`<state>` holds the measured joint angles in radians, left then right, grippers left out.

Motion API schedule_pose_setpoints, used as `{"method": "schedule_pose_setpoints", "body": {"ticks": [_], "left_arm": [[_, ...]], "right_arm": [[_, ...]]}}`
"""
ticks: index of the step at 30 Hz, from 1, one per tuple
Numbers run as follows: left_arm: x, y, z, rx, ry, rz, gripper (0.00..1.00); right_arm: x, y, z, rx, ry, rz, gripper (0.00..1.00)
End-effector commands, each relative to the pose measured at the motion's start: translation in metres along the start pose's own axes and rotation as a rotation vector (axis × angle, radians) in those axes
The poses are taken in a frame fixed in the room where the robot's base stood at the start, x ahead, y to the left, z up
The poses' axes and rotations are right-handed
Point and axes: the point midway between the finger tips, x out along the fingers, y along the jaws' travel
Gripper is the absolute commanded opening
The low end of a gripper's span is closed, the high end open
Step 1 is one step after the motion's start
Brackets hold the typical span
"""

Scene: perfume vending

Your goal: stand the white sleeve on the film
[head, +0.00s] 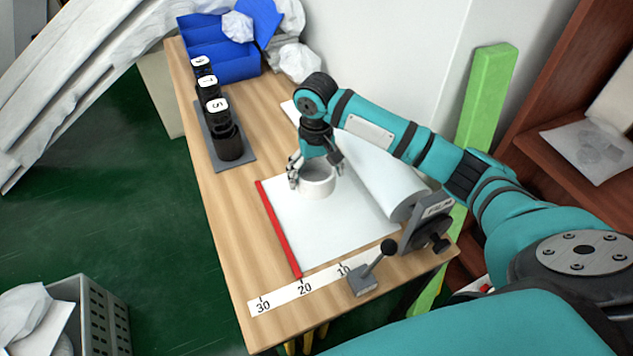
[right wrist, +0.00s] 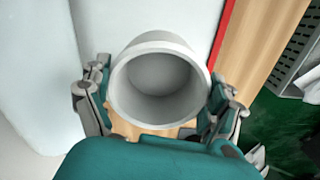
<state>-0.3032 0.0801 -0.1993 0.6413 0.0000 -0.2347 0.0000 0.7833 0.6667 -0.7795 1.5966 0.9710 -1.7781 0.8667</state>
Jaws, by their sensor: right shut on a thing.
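The white sleeve (head: 317,181) is a short, wide ring, upright with its open top facing up. My right gripper (head: 315,172) is shut on it, with fingers on either side of its wall. In the right wrist view the sleeve (right wrist: 160,82) sits between the fingertips (right wrist: 158,100). The white film (head: 335,230) lies flat on the table, drawn from a roll (head: 375,175) to a red bar (head: 278,228). The sleeve is over the film's far part, near the red bar; whether it touches is unclear. My left gripper is out of view.
A scale strip (head: 305,288) and a small black lever (head: 372,268) are at the table's near edge. Black numbered containers (head: 228,142) stand in a grey rack at left. A blue bin (head: 225,60) is at the back. A grey crate (head: 95,310) stands lower left.

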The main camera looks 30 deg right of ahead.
Motion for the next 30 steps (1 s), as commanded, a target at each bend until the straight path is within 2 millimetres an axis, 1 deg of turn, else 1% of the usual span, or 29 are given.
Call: {"method": "schedule_pose_setpoints", "body": {"ticks": [2, 6, 9, 16, 21, 24, 30], "left_arm": [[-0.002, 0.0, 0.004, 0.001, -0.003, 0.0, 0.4], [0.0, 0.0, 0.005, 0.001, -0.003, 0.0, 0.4], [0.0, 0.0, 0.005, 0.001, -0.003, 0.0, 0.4], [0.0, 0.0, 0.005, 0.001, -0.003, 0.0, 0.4], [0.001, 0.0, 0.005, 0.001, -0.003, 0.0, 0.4], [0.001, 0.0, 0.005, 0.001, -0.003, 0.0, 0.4], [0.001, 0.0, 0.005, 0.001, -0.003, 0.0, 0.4]], "right_arm": [[0.008, 0.002, 0.001, 0.005, -0.006, 0.001, 0.6], [0.036, 0.003, 0.001, 0.007, -0.005, 0.003, 0.6], [0.052, 0.003, 0.001, 0.006, -0.002, 0.001, 0.6], [0.071, 0.002, 0.001, 0.006, -0.002, 0.001, 0.6], [0.095, 0.002, 0.001, 0.006, -0.002, 0.001, 0.6], [0.101, 0.003, 0.0, 0.006, 0.001, 0.0, 0.6], [0.101, 0.002, 0.0, 0.005, 0.001, 0.0, 0.6]]}}
